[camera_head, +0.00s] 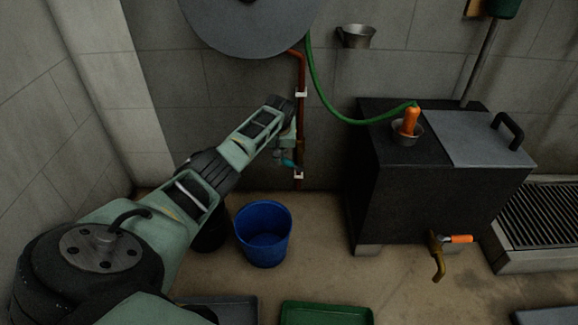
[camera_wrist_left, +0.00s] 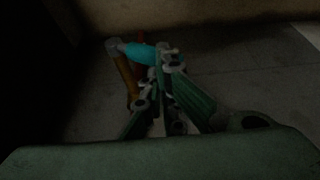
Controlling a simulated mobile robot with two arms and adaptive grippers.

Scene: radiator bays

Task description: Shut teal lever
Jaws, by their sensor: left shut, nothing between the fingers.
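The teal lever (camera_head: 289,163) sits on a copper pipe (camera_head: 301,130) that runs down the back wall. In the left wrist view the teal lever (camera_wrist_left: 140,52) sticks out sideways from the pipe (camera_wrist_left: 124,78), crosswise to it. My left gripper (camera_head: 279,155) is at the pipe, beside the lever. In the left wrist view its fingers (camera_wrist_left: 168,56) are shut with nothing between them, and the tips are right at the lever's free end. I cannot tell whether they touch it. My arm hides part of the pipe's surroundings. My right gripper is not in view.
A blue bucket (camera_head: 263,236) stands on the floor below the pipe. A dark tank (camera_head: 430,190) with an orange-handled tap (camera_head: 440,245) stands to the right. A green hose (camera_head: 330,102) hangs from the grey disc (camera_head: 250,30). Trays, including a green one (camera_head: 325,312), lie in front.

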